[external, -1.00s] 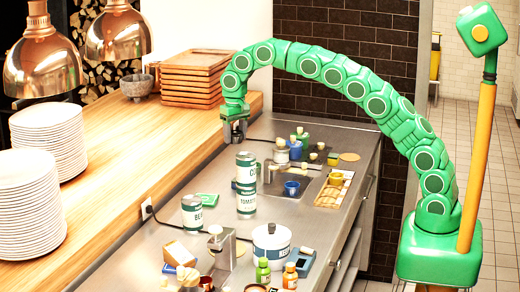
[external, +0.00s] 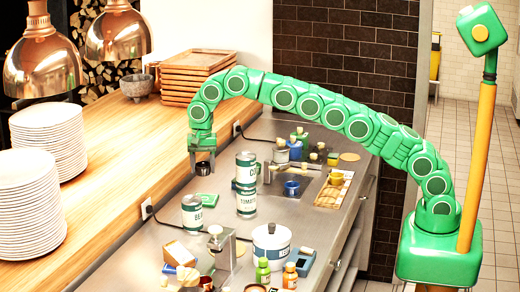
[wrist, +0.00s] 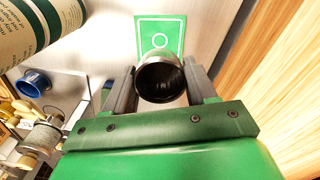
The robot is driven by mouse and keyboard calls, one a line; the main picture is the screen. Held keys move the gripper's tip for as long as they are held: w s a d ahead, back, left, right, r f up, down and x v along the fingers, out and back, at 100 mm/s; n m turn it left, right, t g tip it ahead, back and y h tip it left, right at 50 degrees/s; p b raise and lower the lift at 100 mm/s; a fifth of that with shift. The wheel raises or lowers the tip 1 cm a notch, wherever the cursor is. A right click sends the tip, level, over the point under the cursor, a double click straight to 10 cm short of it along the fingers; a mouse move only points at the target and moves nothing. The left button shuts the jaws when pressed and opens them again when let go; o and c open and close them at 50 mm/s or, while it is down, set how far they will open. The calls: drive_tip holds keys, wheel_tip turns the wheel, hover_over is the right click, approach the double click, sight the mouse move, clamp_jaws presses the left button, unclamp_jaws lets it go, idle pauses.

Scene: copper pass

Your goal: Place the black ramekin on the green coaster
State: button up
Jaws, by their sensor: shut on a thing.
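My gripper (external: 203,160) is shut on the black ramekin (external: 203,168) and holds it in the air above the steel counter. In the wrist view the ramekin (wrist: 160,80) sits between the two fingers, its dark opening facing the camera. The green coaster (external: 205,199) lies flat on the counter, below the held ramekin in the external view. In the wrist view the coaster (wrist: 161,22) shows just beyond the ramekin, with a pale ring and border on it; its near edge is partly hidden by the ramekin.
Stacked cans (external: 246,200) stand right of the coaster, and another can (external: 192,214) stands in front of it. A blue cup (wrist: 33,84) shows at left in the wrist view. The raised wooden shelf (external: 150,140) runs along the left.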

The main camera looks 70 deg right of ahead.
sight(205, 199)
drive_tip(key=shift+f, duration=4.55)
drive_tip(key=shift+f, duration=0.1)
drive_tip(key=o, duration=1.1)
drive_tip(key=shift+c, duration=0.2)
wheel_tip(205, 199, up, 12)
drive_tip(key=shift+f, duration=0.25)
drive_tip(key=shift+r, duration=0.35)
